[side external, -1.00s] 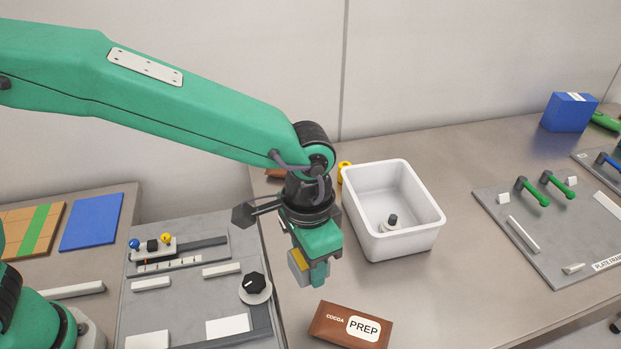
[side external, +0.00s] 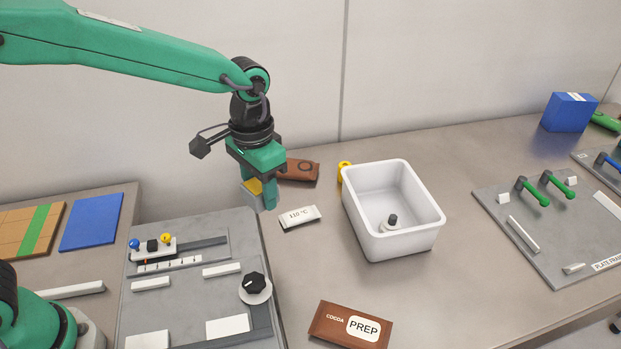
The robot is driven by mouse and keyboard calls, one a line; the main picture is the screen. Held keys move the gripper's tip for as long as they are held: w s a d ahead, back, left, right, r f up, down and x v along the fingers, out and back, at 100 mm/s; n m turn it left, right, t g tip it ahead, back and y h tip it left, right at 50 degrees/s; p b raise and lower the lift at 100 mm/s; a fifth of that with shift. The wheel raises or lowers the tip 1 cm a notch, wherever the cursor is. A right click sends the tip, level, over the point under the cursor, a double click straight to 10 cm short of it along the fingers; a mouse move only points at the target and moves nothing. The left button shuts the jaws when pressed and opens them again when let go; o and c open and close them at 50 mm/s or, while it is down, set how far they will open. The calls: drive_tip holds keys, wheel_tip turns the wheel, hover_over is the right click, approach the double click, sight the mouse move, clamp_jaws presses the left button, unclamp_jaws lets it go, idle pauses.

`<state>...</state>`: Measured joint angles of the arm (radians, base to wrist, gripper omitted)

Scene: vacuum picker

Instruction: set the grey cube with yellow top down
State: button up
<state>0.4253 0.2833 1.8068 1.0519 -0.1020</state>
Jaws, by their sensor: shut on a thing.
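The grey cube with yellow top (side external: 251,196) is between the fingers of my gripper (side external: 262,194). My gripper is shut on it, with the fingers pointing down. The cube shows partly: its grey side and a strip of its yellow top are visible, and the near finger hides the rest. In the picture it lies over the back right corner of the grey panel, left of the white 110 °C label. It appears held above the surface, but its exact height cannot be told.
A white bin (side external: 398,247) with a small dark-topped item inside stands right of my gripper. A white 110 °C label (side external: 299,217), a brown pack (side external: 300,171) and a cocoa pack (side external: 348,325) lie on the table. The grey panel (side external: 190,305) carries a knob (side external: 254,286). Table between label and cocoa pack is clear.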

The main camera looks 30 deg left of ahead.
drive_tip(key=a+r+n, duration=0.1)
drive_tip(key=a+n, duration=0.1)
drive_tip(key=a, duration=0.7)
drive_tip(key=w+a+r+n, duration=0.1)
drive_tip(key=a+r, duration=0.1)
drive_tip(key=a, duration=0.7)
drive_tip(key=shift+n, duration=0.4)
drive_tip(key=shift+d, duration=0.25)
drive_tip(key=d+m, duration=0.1)
drive_tip(key=d, duration=0.5)
drive_tip(key=d+f+m, duration=0.1)
drive_tip(key=d+m, duration=0.1)
drive_tip(key=d, duration=0.5)
drive_tip(key=s+d+f+m, duration=0.1)
drive_tip(key=d, duration=0.6)
drive_tip(key=shift+f+m, duration=0.25)
drive_tip(key=shift+m, duration=0.05)
drive_tip(key=s+d+f+m, duration=0.1)
drive_tip(key=s+d+m, duration=0.1)
drive_tip(key=s+d, duration=0.3)
drive_tip(key=s+d+f+m, duration=0.2)
drive_tip(key=s+d, duration=0.4)
drive_tip(key=d, duration=0.7)
drive_tip(key=shift+d, duration=0.25)
hover_over(343, 284)
wheel_tip(343, 284, down, 7)
drive_tip(key=shift+f, duration=2)
